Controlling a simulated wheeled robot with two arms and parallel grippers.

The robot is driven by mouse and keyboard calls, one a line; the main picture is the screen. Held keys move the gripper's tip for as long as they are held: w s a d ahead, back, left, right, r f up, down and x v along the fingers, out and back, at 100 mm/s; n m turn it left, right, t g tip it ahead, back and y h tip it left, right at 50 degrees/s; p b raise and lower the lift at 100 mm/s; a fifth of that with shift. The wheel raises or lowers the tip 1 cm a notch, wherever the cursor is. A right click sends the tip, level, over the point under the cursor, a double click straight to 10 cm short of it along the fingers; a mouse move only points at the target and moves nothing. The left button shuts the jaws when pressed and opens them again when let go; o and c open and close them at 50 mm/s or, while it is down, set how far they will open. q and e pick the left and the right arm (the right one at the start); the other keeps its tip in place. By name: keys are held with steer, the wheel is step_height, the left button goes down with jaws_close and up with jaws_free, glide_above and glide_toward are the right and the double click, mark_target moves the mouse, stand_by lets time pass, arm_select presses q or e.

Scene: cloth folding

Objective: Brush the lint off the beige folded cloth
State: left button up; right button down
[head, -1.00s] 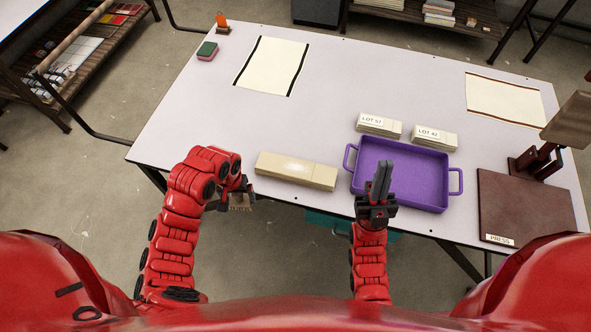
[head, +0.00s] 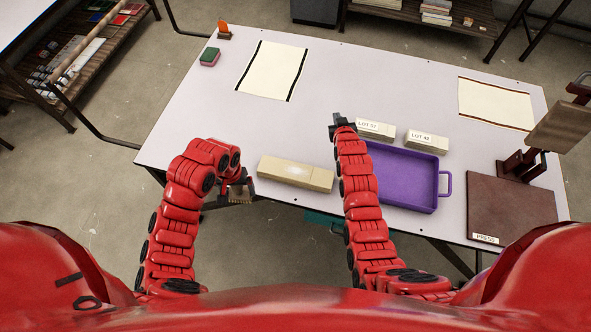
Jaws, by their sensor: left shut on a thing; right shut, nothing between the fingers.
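The beige folded cloth (head: 275,170) lies as a long flat bar near the table's front edge, with a pale lint patch (head: 297,171) on its right half. My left gripper (head: 236,190) is off the cloth's left end, just past the table's front edge, and is shut on a small brush (head: 240,197) with tan bristles, partly hidden by the fingers. My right gripper (head: 339,121) is shut and empty. It is beyond the cloth, just left of the stack labelled LOT 57; its arm passes right of the cloth.
A purple tray (head: 442,186) stands right of my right arm, which hides its left end. Stacks labelled LOT 57 (head: 375,129) and LOT 42 (head: 427,141) stand behind it. The brown press (head: 512,205) is at the right. The table (head: 215,120) is clear left of centre.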

arm_select(q)
step_height(320, 180, up, 3)
steer(key=shift+f+p, duration=0.2)
steer(key=shift+p, duration=0.8)
arm_select(e)
steer(key=s+f+g, duration=0.3)
steer(key=s+g, duration=0.1)
steer(key=g, duration=0.2)
arm_select(q)
steer(key=shift+r+p, duration=0.85)
steer(key=shift+p, duration=0.05)
arm_select(e)
steer(key=n+g, duration=0.1)
steer(key=g, duration=0.6)
glide_above(332, 171)
steer(key=shift+w+r, duration=0.1)
steer(key=shift+r, duration=0.2)
steer(key=shift+f, duration=0.15)
arm_select(q)
steer(key=shift+f+b, duration=1.05)
arm_select(e)
steer(key=shift+f, duration=2.3)
arm_select(q)
steer(key=shift+f+b, duration=0.45)
arm_select(e)
steer(key=shift+f, duration=0.6)
arm_select(q)
steer(key=shift+r, duration=0.1)
arm_select(e)
steer(key=shift+r, duration=0.1)
